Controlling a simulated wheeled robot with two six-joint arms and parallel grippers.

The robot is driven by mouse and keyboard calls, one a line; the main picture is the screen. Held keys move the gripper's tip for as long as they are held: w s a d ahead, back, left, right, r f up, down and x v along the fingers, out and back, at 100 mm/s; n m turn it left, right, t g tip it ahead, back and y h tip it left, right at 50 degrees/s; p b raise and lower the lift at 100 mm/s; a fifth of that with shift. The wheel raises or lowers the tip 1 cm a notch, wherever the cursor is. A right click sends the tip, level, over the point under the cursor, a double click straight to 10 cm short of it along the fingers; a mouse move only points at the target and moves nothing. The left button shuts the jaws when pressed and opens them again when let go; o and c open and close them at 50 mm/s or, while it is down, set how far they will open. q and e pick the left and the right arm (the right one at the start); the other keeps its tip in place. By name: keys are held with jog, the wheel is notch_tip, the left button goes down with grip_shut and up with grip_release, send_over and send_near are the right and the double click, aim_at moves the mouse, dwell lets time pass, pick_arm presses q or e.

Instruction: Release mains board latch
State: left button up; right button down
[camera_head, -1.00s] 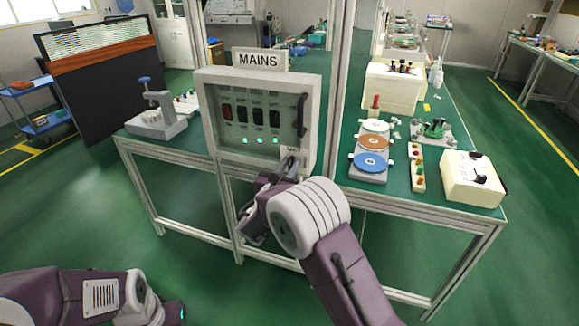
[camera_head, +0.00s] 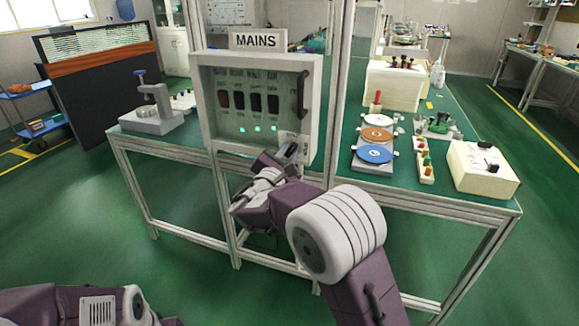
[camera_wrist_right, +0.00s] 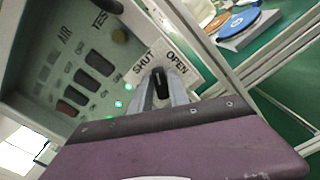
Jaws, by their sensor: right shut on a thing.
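The mains board (camera_head: 212,100) is a grey framed box with a clear front, dark switches and several green lights, under a MAINS sign (camera_head: 256,41). My right gripper (camera_head: 290,152) is at its lower right corner. In the right wrist view the gripper (camera_wrist_right: 162,90) is shut on a small black latch (camera_wrist_right: 161,80), between the words SHUT and OPEN on a white label (camera_wrist_right: 178,62). The latch points roughly between the two words. The fingers hide its base. Of my left arm only links show at the lower left; its gripper is out of view.
A green-topped bench (camera_head: 345,208) carries the board. Right of it stand coloured discs (camera_head: 376,135), a strip of coloured knobs (camera_head: 426,163) and a cream box (camera_head: 482,167). A clamp stand (camera_head: 154,115) is at left. A frame post (camera_head: 335,80) rises close beside the board.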

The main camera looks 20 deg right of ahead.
jog(key=m+b, duration=0.3)
jog(key=b, duration=0.1)
jog(key=m+b, duration=0.3)
jog(key=b, duration=0.1)
jog(key=f+m+b, duration=0.1)
jog(key=m+b, duration=0.1)
jog(key=b, duration=0.3)
jog(key=shift+d+m, duration=0.1)
jog(key=shift+m, duration=0.3)
jog(key=shift+r+m+b, duration=0.25)
jog(key=shift+m+b, duration=1.15)
jog(key=shift+b, duration=0.1)
jog(key=c, duration=1.4)
grip_release()
jog(key=shift+o, duration=0.2)
jog(key=p+v, duration=0.1)
jog(key=v, duration=0.8)
